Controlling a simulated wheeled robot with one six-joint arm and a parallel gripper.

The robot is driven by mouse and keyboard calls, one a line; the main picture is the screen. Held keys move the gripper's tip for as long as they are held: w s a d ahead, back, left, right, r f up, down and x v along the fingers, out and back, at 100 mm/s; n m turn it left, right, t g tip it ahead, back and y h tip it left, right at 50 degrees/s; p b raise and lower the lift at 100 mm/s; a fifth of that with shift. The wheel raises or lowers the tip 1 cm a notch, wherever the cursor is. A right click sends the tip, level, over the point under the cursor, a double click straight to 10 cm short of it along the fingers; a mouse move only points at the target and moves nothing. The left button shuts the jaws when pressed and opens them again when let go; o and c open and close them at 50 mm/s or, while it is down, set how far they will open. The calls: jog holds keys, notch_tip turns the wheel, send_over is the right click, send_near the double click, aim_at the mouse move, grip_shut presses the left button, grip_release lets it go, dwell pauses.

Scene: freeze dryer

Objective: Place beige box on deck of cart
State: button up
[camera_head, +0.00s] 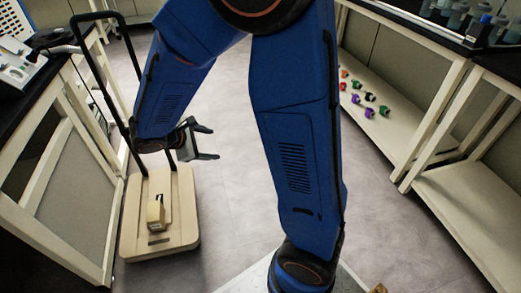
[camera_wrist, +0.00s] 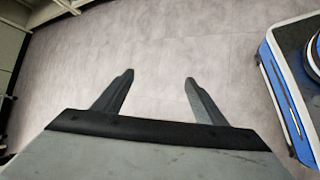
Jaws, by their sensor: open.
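The beige box (camera_head: 155,213) sits on the flat beige deck of the cart (camera_head: 183,222), near its middle. The cart stands on the floor at the left, with a tall black handle (camera_head: 112,90) at its far end. My gripper (camera_head: 212,142) is open and empty, above and to the right of the cart, apart from the box. In the wrist view its two fingers (camera_wrist: 160,80) are spread with only floor between them. The box does not show in the wrist view.
A lab bench (camera_head: 60,130) runs close along the cart's left side. Shelved benches (camera_head: 440,130) stand at the right, with several small coloured items (camera_head: 364,95) on a lower shelf. My blue arm hides part of the middle.

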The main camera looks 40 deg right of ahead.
jog(key=s+d+r+m+y, duration=0.1)
jog(key=s+r+m+y, duration=0.2)
jog(key=s, duration=0.5)
jog(key=s+d+r+m+t+y, duration=0.1)
jog(key=s+d+r+m+y, duration=0.1)
jog(key=s+r+m, duration=0.3)
jog(key=s+d+r+m+t+y, duration=0.1)
jog(key=s+r+m+y, duration=0.2)
jog(key=s, duration=0.8)
jog(key=shift+d+r+m+y, duration=0.35)
jog(key=shift+r+m, duration=0.45)
jog(key=shift+r, duration=0.55)
jog(key=shift+c, duration=0.2)
